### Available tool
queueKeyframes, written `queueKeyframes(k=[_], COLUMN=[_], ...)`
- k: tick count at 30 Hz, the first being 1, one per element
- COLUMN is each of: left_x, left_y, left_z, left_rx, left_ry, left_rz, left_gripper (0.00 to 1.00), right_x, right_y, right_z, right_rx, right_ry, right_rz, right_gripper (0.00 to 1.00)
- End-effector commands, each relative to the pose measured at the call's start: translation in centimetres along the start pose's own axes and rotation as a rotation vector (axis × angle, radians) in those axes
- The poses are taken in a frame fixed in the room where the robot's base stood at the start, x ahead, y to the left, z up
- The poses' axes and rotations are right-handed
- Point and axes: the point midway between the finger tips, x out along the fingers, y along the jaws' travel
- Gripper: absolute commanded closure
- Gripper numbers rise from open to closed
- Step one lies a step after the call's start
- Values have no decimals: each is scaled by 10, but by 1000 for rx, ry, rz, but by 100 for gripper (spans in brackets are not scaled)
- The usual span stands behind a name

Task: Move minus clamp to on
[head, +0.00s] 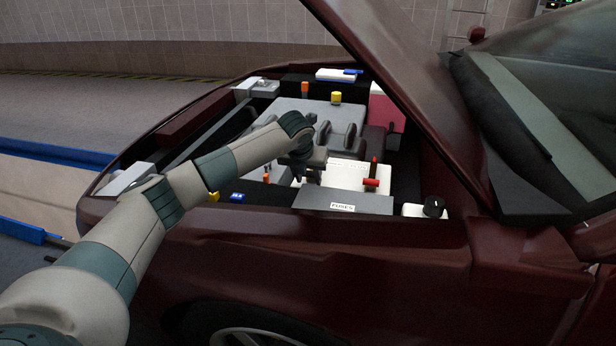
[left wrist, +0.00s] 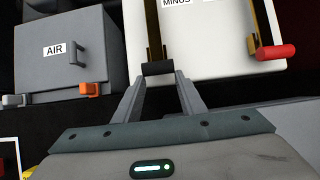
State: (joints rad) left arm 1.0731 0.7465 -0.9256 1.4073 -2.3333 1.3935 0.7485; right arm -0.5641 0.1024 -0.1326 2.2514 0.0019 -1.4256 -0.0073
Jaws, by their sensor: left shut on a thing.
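In the left wrist view the minus clamp is a black handle (left wrist: 158,68) on a dark strip at the front edge of the white battery (left wrist: 215,60), below the label "MINUS". My left gripper (left wrist: 159,78) is shut on this black handle, one finger at each side. In the head view the left gripper (head: 313,172) is over the left part of the white battery (head: 343,177), and my arm and hand hide the minus clamp there. A red clamp handle (left wrist: 276,52) is at the battery's right side; it also shows in the head view (head: 371,184). My right gripper is not in view.
A grey "AIR" box (left wrist: 62,75) with a handle and an orange latch (left wrist: 90,89) stands left of the battery. A grey "FUSES" box (head: 343,203) lies in front of it. The raised maroon hood (head: 405,75) slopes above the bay's right side.

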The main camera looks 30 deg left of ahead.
Motion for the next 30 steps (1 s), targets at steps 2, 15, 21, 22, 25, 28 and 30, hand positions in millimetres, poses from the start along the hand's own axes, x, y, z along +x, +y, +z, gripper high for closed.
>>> queueKeyframes(k=[2,15,21,22,25,28,30], left_x=[10,6,3,2,-5,-15,-25], left_y=[-1,-1,0,0,0,0,-1], left_z=[-13,-8,-6,-6,-5,-4,-4], left_rx=[6,4,3,3,2,2,4], left_ry=[28,15,12,11,9,9,8], left_rz=[5,2,2,2,1,1,0], left_gripper=[60,44,44,44,44,44,44], right_x=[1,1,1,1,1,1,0], right_y=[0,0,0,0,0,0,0], right_z=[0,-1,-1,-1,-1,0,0], right_rx=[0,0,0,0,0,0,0], right_ry=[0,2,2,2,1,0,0], right_rz=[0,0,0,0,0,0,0], right_gripper=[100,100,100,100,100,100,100])
